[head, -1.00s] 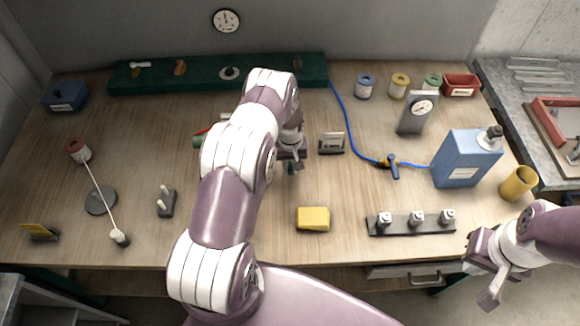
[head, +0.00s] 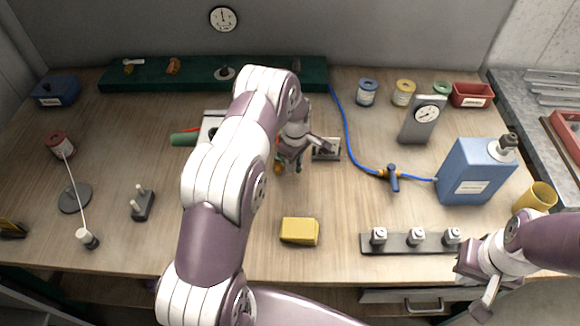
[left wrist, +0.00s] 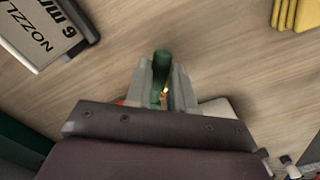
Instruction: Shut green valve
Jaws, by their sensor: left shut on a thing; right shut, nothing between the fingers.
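The green valve's handle (left wrist: 163,68) shows in the left wrist view as a dark green bar standing between my left fingers. My left gripper (left wrist: 161,80) is shut on it. In the head view my left gripper (head: 287,163) is low over the middle of the bench, left of a small labelled stand (head: 326,149). My wrist and fingers hide most of the valve there. My right gripper (head: 474,289) is shut and empty at the bench's front right edge, away from the valve.
A green-ended device (head: 186,139) sits partly behind my left arm. A yellow block (head: 299,231) lies in front. A blue hose valve (head: 393,178), blue canister (head: 477,172) and dial stand (head: 422,121) are to the right.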

